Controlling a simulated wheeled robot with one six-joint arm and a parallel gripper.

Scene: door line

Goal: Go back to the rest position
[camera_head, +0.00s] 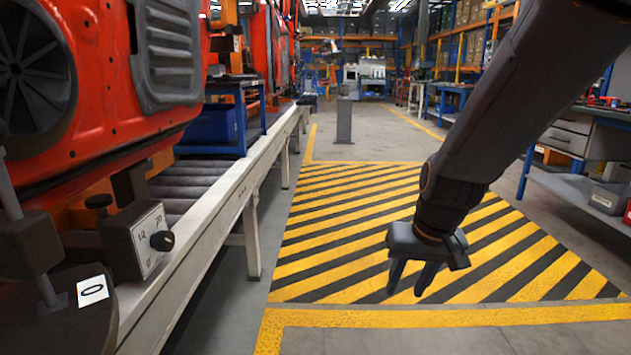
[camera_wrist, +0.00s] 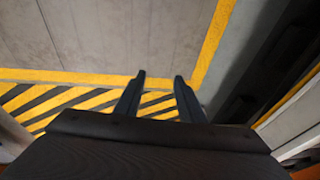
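My gripper (camera_head: 410,282) hangs from my dark arm on the right of the head view. Its fingers point down over the yellow and black striped floor area (camera_head: 350,235). In the wrist view the two fingers (camera_wrist: 158,92) stand apart with nothing between them. The gripper is open and touches nothing.
On the left, red door panels (camera_head: 105,70) hang above a roller conveyor with a pale rail (camera_head: 205,235). A box with a dial (camera_head: 150,240) is in the left foreground. A grey post (camera_head: 344,120) stands beyond the stripes. A workbench (camera_head: 570,185) is on the right.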

